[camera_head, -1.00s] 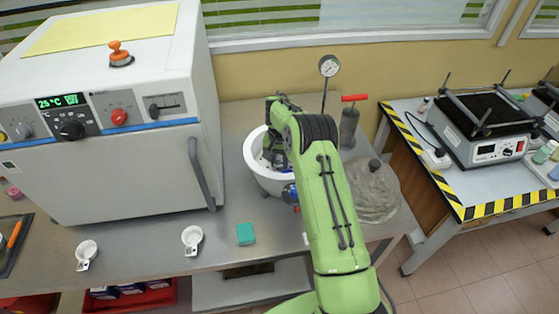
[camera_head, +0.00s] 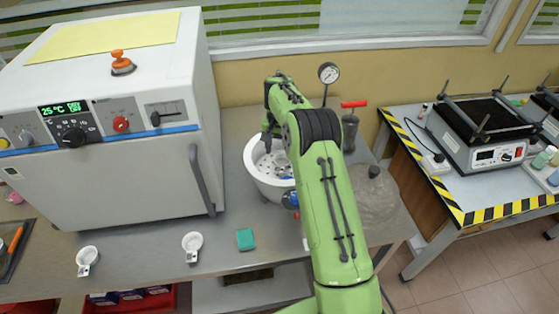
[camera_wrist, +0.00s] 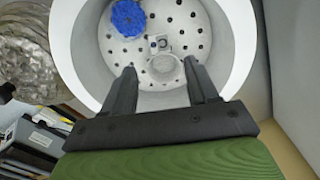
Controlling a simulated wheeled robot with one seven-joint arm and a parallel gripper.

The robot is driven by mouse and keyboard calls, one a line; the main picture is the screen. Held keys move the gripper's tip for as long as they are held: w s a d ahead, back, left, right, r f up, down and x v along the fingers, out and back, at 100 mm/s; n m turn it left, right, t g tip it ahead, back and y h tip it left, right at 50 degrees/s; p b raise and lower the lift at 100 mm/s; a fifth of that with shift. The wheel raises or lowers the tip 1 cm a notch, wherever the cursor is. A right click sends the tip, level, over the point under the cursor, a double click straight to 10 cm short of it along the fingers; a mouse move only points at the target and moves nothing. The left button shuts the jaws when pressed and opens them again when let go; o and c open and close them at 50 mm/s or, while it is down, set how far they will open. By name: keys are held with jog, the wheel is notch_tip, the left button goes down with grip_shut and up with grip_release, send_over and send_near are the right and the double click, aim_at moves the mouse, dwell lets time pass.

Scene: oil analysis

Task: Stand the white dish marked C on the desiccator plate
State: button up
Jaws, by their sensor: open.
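The white dish marked C (camera_wrist: 165,70) sits upright on the perforated desiccator plate (camera_wrist: 204,50) in the wrist view. Its tag, with the letter C, points away from my gripper. The plate lies inside the white desiccator bowl (camera_head: 254,164), which stands open on the bench. My gripper (camera_wrist: 159,72) is open, its two fingers apart at either side of the dish in the picture, with nothing held. In the head view my gripper (camera_head: 268,142) is over the bowl's left part and my arm hides the bowl's right side.
A blue grainy round thing (camera_wrist: 128,18) lies on the plate near the dish. Two other white dishes (camera_head: 192,243) (camera_head: 87,258) and a teal block (camera_head: 245,239) are on the front bench. The clear lid (camera_head: 378,205) lies right of the bowl; an oven (camera_head: 110,170) stands left.

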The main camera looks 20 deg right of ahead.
jog(key=s+a+r+n+t, duration=0.1)
jog(key=s+a+r+n, duration=0.15)
jog(key=s+r, duration=0.6)
jog(key=s+a+r+n+t, duration=0.1)
jog(key=s+a+r+t, duration=0.15)
jog(key=s+r, duration=0.65)
jog(key=s+a+r+n+t, duration=0.1)
jog(key=s+a+n+t, duration=0.1)
jog(key=s, duration=1.7)
jog(key=shift+a+n, duration=0.65)
jog(key=shift+a, duration=0.5)
jog(key=shift+w, duration=0.1)
jog(key=shift+r, duration=0.1)
